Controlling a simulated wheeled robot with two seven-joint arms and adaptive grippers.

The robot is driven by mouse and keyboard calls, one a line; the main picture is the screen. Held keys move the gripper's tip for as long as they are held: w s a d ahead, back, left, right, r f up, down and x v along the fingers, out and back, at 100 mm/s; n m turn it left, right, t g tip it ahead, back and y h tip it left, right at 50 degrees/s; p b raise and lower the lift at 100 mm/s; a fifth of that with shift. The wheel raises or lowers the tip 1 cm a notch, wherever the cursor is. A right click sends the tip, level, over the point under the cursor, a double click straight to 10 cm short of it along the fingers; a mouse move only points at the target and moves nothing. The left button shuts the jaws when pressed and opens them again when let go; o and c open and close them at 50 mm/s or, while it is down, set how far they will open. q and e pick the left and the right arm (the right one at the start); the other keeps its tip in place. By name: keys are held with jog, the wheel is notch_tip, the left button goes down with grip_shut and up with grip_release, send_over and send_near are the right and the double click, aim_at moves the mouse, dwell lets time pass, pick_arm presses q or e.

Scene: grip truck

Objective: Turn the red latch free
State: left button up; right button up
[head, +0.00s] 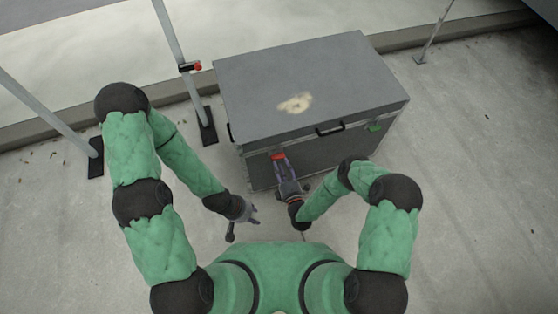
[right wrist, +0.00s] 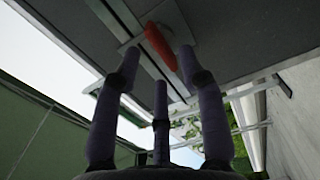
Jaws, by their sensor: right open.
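The red latch (head: 278,156) is on the front face of a large grey case (head: 350,85), towards its left side. In the right wrist view the red latch (right wrist: 160,46) sits tilted on a pale metal plate. My right gripper (head: 283,166) is open at the latch. In the wrist view its fingertips (right wrist: 160,60) lie on either side of the latch, with a gap to it; whether they touch the case is unclear. My left gripper (head: 243,223) is lower and to the left, apart from the case, with its fingers spread and empty.
A green latch (head: 375,126) is on the case front at the right. A black handle (head: 330,129) is between the two latches. A metal pole (head: 172,35) with a red-tipped clamp (head: 191,67) stands left of the case. Concrete floor (head: 470,180) is clear at the right.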

aim_at(279, 159)
jog(key=shift+b+x, duration=0.4)
jog(key=shift+x, duration=1.55)
grip_shut()
